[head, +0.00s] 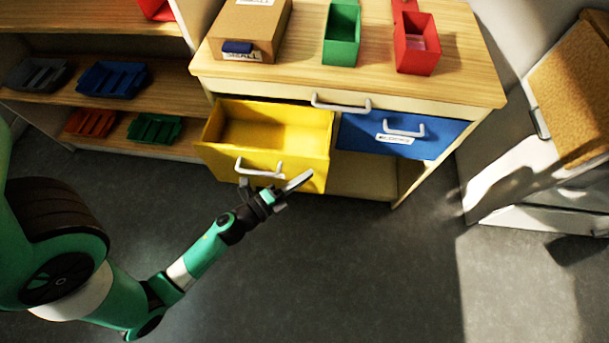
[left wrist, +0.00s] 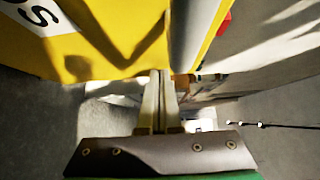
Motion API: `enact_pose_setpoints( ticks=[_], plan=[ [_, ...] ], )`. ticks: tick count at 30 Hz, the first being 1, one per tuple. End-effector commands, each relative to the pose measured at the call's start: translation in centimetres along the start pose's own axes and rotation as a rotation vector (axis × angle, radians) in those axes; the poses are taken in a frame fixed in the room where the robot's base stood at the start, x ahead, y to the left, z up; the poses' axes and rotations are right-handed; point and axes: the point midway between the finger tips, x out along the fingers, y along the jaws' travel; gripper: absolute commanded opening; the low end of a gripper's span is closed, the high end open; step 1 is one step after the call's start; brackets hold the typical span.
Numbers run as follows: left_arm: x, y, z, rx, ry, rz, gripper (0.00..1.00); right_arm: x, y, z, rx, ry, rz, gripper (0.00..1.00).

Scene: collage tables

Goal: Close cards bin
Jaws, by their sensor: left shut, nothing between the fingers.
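A yellow bin (head: 215,160) is pulled out from the left side of the bench and looks empty. It has a white handle on its front, and I cannot read a label on it in the head view. In the left wrist view the yellow bin (left wrist: 110,45) fills the top left, with part of a white label showing a letter S. My left gripper (head: 300,181) is shut and empty, right at the bin's front, to the right of the handle. Its closed fingers also show in the left wrist view (left wrist: 160,85). I cannot tell whether they touch the bin. My right gripper is out of view.
A blue bin (head: 365,138) is pushed in to the right. The benchtop (head: 385,88) carries a cardboard box (head: 249,28), a green container (head: 341,40) and a red container (head: 417,55). Shelves (head: 175,100) with coloured trays stand left. The floor (head: 350,270) in front is clear.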

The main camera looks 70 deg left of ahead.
Motion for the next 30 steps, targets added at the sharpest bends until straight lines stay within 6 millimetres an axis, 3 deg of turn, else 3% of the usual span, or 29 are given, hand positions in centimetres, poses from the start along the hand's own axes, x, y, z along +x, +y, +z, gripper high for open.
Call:
enact_pose_setpoints(
  ticks=[8,14,21,30],
  plan=[
    [0.2,-0.1,0.2,0.000,-0.001,0.000,0.00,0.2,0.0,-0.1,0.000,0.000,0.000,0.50],
    [1.9,-0.5,2.0,0.000,-0.003,-0.001,0.00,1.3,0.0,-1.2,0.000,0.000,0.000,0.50],
    [6.2,-0.5,6.2,0.001,-0.002,-0.002,0.00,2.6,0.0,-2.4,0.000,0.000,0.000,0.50],
    [11.4,0.1,11.4,0.001,0.000,-0.003,0.00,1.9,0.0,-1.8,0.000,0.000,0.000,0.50]
  ],
)
